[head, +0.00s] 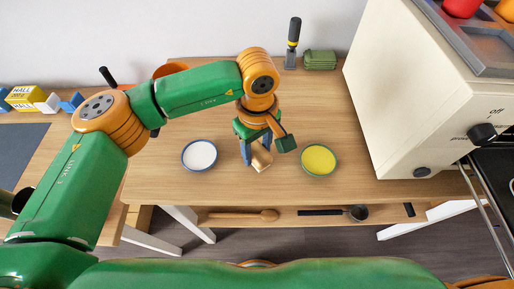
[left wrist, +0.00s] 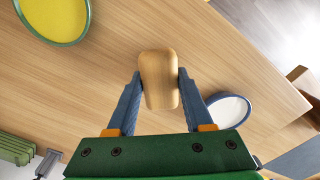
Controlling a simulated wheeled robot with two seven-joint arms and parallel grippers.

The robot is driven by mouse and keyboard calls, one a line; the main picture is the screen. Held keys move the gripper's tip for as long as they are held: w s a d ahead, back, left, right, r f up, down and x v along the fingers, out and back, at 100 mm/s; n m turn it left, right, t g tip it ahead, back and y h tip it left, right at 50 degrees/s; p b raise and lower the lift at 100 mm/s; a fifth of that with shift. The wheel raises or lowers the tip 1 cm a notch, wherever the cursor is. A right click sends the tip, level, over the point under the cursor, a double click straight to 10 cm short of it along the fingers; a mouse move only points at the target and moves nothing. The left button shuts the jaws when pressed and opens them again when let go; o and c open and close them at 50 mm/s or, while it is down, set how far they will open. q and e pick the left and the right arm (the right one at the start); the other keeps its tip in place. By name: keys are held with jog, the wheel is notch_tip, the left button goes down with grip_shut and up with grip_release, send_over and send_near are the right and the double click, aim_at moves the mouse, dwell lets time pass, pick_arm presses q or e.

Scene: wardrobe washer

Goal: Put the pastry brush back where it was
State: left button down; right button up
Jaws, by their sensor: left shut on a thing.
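My left gripper (head: 257,153) is shut on a light wooden piece, the pastry brush (head: 262,160), over the middle of the wooden table. In the left wrist view the brush (left wrist: 159,85) sits between the two blue fingers, its rounded wooden end showing; no bristles can be made out. Whether it touches the table I cannot tell. A blue-rimmed bowl with white contents (head: 199,156) stands to the left of the gripper. A green-rimmed bowl with yellow contents (head: 319,160) stands to its right. My right gripper is not in view.
A cream oven (head: 405,90) stands at the right. A black-handled tool (head: 293,42) stands upright in a holder at the back, beside a green box (head: 320,60). A wooden spoon (head: 243,215) and a black ladle (head: 335,212) lie on the lower shelf. The table's front strip is clear.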

pick_arm(q)
jog(key=shift+f+b, duration=0.4)
jog(key=shift+b, duration=0.1)
grip_release()
jog(key=shift+r, duration=0.1)
jog(key=shift+r+b, duration=0.55)
jog(key=shift+r, duration=3.05)
